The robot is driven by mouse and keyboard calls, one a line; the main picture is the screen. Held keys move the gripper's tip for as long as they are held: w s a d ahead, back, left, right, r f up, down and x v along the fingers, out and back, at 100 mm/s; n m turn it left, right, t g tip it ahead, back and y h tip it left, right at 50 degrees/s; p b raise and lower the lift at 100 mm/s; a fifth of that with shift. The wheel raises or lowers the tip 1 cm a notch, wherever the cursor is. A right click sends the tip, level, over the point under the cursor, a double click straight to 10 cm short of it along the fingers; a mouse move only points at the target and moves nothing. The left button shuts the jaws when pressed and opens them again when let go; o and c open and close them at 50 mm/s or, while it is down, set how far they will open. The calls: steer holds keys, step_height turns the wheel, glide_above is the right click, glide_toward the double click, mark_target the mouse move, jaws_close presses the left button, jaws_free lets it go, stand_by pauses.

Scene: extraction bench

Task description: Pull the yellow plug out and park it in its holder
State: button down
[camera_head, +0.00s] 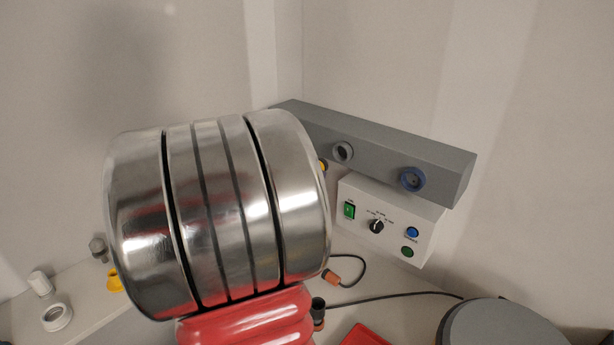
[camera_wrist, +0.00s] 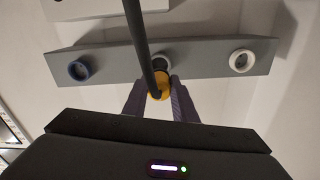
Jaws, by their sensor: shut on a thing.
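My gripper (camera_wrist: 158,100) is shut on the yellow plug (camera_wrist: 157,87). A thick black cable runs up from the plug in the wrist view. The plug is in front of the grey bar (camera_wrist: 205,58), just below its middle grey-ringed socket (camera_wrist: 162,60). In the head view that socket (camera_head: 343,152) shows an open face, and the plug looks apart from it. Only a sliver of yellow (camera_head: 323,166) shows beside my arm, which hides the rest and my gripper. A small yellow piece (camera_head: 115,281) stands on the bench at left; I cannot tell if it is the holder.
The bar also has a blue-ringed socket (camera_head: 412,179) and a white-ringed one (camera_wrist: 241,61). A white control box (camera_head: 385,222) is below the bar. An orange connector (camera_head: 332,277) and black cable lie nearby. A white ring (camera_head: 57,317) is at left, a dark round thing (camera_head: 505,325) at right.

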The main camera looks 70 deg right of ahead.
steer(key=shift+x, duration=2.5)
steer(key=shift+x, duration=1.35)
steer(key=c, duration=1.4)
jaws_free()
steer(key=shift+s, duration=0.1)
steer(key=shift+o, duration=0.2)
steer(key=v, duration=1.3)
steer(key=shift+w+a, duration=0.2)
steer(key=shift+a, duration=0.1)
steer(key=shift+f, duration=0.1)
